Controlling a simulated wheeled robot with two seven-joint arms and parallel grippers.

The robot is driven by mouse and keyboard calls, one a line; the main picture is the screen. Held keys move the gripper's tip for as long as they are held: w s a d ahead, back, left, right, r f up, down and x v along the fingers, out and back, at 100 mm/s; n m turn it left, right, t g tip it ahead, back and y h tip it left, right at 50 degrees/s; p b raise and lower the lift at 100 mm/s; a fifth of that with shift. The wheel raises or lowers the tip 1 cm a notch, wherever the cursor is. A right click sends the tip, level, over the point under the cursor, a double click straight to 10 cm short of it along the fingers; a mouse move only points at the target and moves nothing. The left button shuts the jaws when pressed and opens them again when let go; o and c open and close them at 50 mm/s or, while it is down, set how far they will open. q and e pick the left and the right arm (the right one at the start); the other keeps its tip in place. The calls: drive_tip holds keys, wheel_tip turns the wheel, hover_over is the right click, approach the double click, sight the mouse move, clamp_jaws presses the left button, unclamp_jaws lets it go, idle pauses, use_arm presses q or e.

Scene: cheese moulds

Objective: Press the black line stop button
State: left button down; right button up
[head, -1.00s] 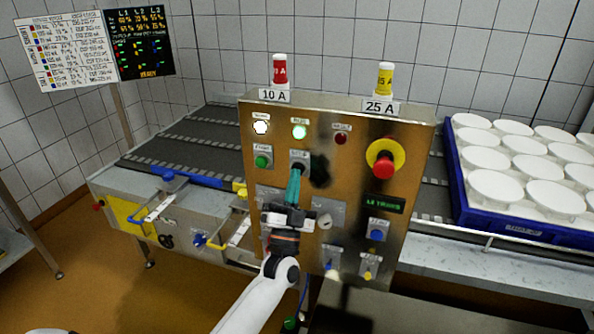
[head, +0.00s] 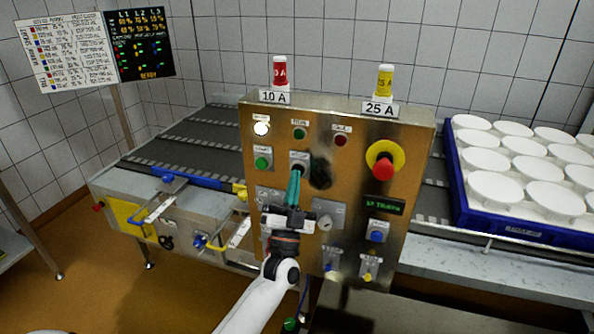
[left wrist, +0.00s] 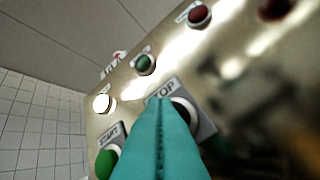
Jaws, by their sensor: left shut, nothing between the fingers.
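The black line stop button (left wrist: 185,111) sits on a grey plate marked STOP in the left wrist view, partly hidden behind my teal fingers. In the head view its plate (head: 299,155) shows on the steel control panel (head: 340,125), just above the fingertips. My left gripper (head: 294,174) is shut and empty, its fingertips at the button; it also shows in the left wrist view (left wrist: 160,100). They look in contact, but I cannot tell how deep the button is pushed. My right gripper is not in view.
The green start button (head: 263,162) is just left of the stop button. A red emergency knob (head: 383,167) on yellow is at the right. The white lamp (head: 261,128) is lit; the green lamp (head: 299,133) is dark. A blue crate (head: 520,232) of white moulds stands right.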

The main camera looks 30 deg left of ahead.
use_arm(q)
drive_tip(key=shift+s+d, duration=0.15)
drive_tip(key=shift+s, duration=0.45)
drive_tip(key=shift+s+p, duration=0.1)
drive_tip(key=shift+p, duration=0.3)
drive_tip(key=s+p, duration=0.1)
drive_tip(key=s, duration=0.1)
drive_tip(key=s+d+p, duration=0.1)
drive_tip(key=s, duration=0.1)
drive_tip(key=shift+s, duration=0.35)
